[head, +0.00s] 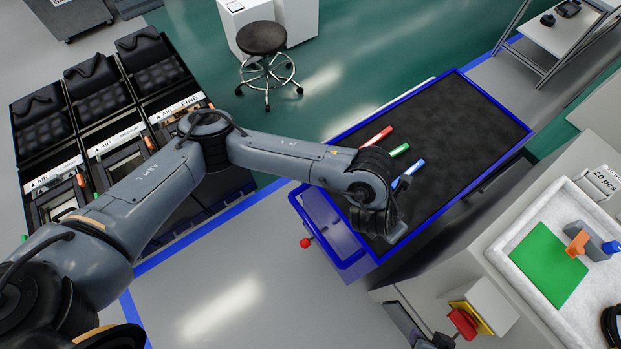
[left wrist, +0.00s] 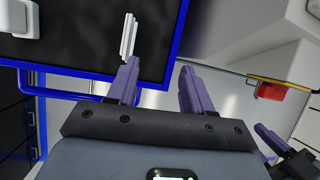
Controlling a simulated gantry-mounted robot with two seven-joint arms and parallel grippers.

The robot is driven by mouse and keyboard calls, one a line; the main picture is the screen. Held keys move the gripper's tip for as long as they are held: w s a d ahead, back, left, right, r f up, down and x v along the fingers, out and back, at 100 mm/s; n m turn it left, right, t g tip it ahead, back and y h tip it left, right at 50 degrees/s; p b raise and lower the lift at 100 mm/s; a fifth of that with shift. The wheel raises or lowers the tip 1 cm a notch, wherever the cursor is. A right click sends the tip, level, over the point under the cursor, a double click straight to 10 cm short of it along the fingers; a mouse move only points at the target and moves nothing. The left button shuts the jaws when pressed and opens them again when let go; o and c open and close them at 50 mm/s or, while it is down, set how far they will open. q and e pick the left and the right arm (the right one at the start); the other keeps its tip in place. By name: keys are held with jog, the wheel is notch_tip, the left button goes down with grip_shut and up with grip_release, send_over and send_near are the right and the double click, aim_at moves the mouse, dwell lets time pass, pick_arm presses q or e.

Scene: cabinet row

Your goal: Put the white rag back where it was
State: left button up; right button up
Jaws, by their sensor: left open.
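I cannot make out the white rag for certain in either view. In the left wrist view a narrow, white, ridged item (left wrist: 128,36) shows against the black top, just past one finger; I cannot tell what it is or whether it touches the finger. My left gripper (left wrist: 160,66) is open, with nothing seen between its purple-grey fingers. In the head view my left arm reaches over the near end of the blue-rimmed cart (head: 465,125) and hides most of its gripper.
Red (head: 376,136), green (head: 400,150) and blue (head: 408,174) sticks lie on the cart's black top, close to my left arm. A white counter with a green mat (head: 545,265) stands at right. Black cases (head: 95,80) stand at left, a stool (head: 262,40) behind.

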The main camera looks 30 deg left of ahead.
pick_arm(q)
jog(key=s+d+r+n+t+h, duration=0.2)
jog(key=s+d+r+n+h, duration=0.35)
jog(key=d+n, duration=0.5)
jog(key=s+a+f+n+y, duration=0.1)
jog(key=a+f+n+y, duration=0.15)
jog(key=a+n, duration=0.7)
jog(key=s+a+f+n+y, duration=0.1)
jog(key=a+f+n+y, duration=0.15)
jog(key=a+n, duration=0.75)
jog(key=s+a+f+n+g+y, duration=0.1)
jog(key=s+a+f+n, duration=0.1)
jog(key=s+a, duration=0.3)
jog(key=s+a+f+n+g+y, duration=0.1)
jog(key=s+a+n, duration=0.4)
jog(key=a, duration=0.5)
notch_tip(320, 180, down, 2)
jog(key=shift+s+f+g+y, duration=0.1)
jog(key=shift+s+g+y, duration=0.2)
jog(key=shift+y, duration=0.35)
